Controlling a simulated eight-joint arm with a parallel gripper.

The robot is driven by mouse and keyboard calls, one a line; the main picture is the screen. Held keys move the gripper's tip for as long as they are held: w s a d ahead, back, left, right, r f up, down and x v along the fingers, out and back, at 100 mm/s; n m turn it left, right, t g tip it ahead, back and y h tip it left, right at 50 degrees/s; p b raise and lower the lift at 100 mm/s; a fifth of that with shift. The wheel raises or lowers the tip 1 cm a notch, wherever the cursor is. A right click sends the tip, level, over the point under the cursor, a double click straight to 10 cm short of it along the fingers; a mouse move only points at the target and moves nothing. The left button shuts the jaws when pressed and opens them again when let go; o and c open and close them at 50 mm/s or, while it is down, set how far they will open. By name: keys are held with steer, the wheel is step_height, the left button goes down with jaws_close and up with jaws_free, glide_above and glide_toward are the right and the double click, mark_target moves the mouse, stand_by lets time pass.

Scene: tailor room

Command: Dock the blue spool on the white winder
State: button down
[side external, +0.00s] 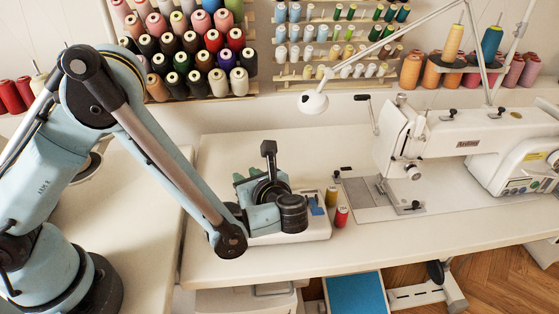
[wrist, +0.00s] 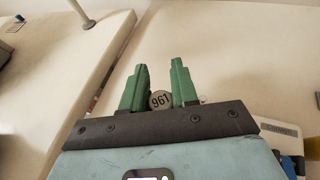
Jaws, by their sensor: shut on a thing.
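My gripper (side external: 243,176) is above the table's left part, by the white winder; its green fingers also show in the wrist view (wrist: 160,66). The white winder (side external: 318,231) is a low white base, partly hidden behind my wrist. A small blue part (side external: 316,205) is on its right side. The winder's corner shows at the lower right of the wrist view (wrist: 275,128).
A yellow spool (side external: 331,196) and a red spool (side external: 341,216) stand just right of the winder. A sewing machine (side external: 440,140) stands further right, with a lamp (side external: 313,102) overhead. The white table (side external: 225,270) is clear in front; its left edge borders a gap.

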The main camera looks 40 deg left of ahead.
steer(key=c, duration=1.1)
jaws_free()
steer(key=shift+c, duration=0.2)
steer(key=shift+d, duration=0.1)
steer(key=shift+v, duration=5.45)
